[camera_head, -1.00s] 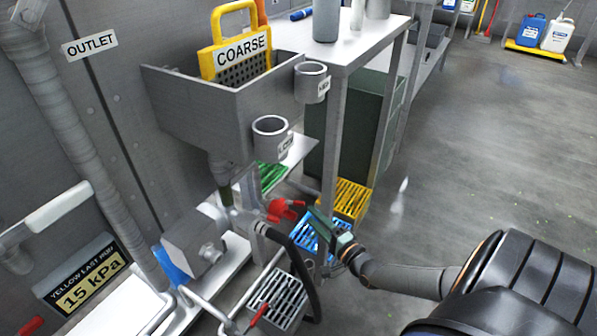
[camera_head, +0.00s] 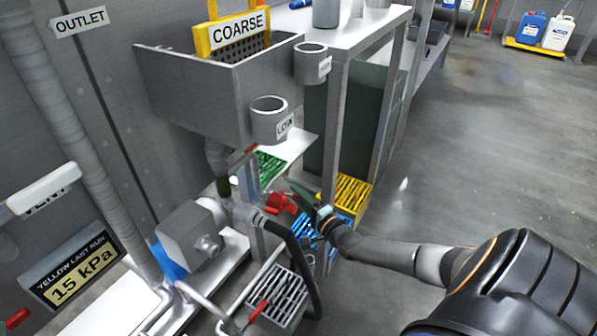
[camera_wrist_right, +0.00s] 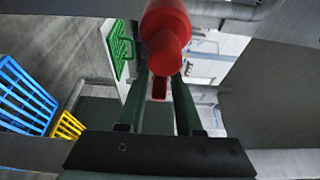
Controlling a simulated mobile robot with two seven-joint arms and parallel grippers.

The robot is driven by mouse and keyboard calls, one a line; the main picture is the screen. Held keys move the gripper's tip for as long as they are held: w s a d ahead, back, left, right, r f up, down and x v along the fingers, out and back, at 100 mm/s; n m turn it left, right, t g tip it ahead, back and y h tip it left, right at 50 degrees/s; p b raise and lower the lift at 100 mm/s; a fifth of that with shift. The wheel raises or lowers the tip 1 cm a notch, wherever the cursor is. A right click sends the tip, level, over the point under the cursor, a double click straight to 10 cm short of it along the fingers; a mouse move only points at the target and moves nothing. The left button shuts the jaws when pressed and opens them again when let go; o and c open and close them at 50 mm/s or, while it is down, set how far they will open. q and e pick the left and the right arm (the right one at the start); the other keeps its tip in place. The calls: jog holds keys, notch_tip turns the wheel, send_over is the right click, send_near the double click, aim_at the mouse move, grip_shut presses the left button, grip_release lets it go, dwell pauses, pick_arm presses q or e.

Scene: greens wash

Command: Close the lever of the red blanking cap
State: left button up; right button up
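The red blanking cap (camera_head: 281,203) sits at the end of the pipe fitting below the sink, in the middle of the head view. It is large at the top of the right wrist view (camera_wrist_right: 167,35), where a narrow red part (camera_wrist_right: 159,88), perhaps its lever, shows between my fingers. My right gripper (camera_head: 302,197) is just right of the cap. Its two dark green fingers (camera_wrist_right: 160,95) are apart, one on each side of the narrow red part. I cannot tell if they touch it. My left gripper is not in view.
A black hose (camera_head: 305,265) curves down beside the fitting. Grey (camera_head: 279,297), blue (camera_head: 305,230), yellow (camera_head: 353,192) and green (camera_head: 269,163) slatted pieces are near. Another red handle (camera_head: 258,311) is lower down. The sink (camera_head: 195,95) is above; open floor (camera_head: 480,150) is at right.

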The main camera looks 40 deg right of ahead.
grip_shut()
jog(key=p, duration=0.1)
jog(key=m+h+p, duration=0.1)
jog(key=h+p, duration=0.1)
jog(key=shift+s+a+r+m, duration=0.2)
jog(key=shift+a+r+m, duration=0.05)
jog(key=shift+a+m, duration=0.15)
jog(key=shift+s+f+m+g+h+p, duration=0.15)
jog(key=shift+m+g+h+p, duration=0.4)
jog(key=shift+h, duration=0.75)
jog(key=shift+o, duration=1.5)
grip_release()
jog(key=shift+a+f, duration=0.1)
